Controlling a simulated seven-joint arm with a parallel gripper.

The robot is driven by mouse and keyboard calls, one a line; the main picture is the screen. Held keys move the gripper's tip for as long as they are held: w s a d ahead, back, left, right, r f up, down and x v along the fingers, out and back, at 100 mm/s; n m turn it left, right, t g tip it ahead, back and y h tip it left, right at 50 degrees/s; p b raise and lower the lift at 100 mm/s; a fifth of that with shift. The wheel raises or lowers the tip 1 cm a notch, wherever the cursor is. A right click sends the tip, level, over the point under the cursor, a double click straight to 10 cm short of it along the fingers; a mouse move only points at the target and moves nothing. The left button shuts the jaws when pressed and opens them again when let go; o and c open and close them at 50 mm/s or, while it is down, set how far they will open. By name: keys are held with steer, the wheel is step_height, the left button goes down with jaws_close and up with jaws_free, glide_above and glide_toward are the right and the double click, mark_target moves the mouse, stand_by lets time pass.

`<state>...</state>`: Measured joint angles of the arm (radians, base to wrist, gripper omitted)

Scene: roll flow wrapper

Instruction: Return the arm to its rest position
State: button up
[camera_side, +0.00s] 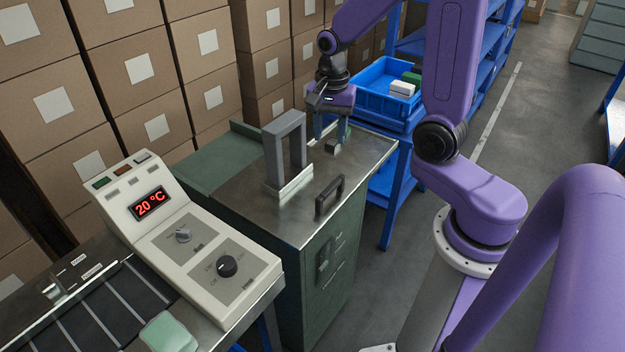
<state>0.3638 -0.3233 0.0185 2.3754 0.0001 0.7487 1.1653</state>
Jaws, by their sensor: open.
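My gripper (332,126) points down at the far side of the steel-topped green cabinet (290,214). Its fingers are apart, close to a small dark block (333,147) on the cabinet top. I cannot tell whether a finger touches the block. My purple arm reaches in from the right and bends down to the gripper.
A grey frame (285,150) and a dark handle (329,196) stand up from the cabinet top. A control box (190,236) reading 20 °C is at left. A blue bin (382,90) with several small items sits on a blue shelf behind. Stacked cartons (150,80) line the back.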

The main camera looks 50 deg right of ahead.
steer(key=s+a+r+n, duration=0.2)
steer(key=s+a+n, duration=0.3)
steer(key=s+n, duration=0.4)
steer(key=s+a+r+n, duration=0.1)
steer(key=s+a+n, duration=0.5)
steer(key=n, duration=1.1)
steer(key=shift+s+r, duration=0.4)
steer(key=shift+s, duration=1.85)
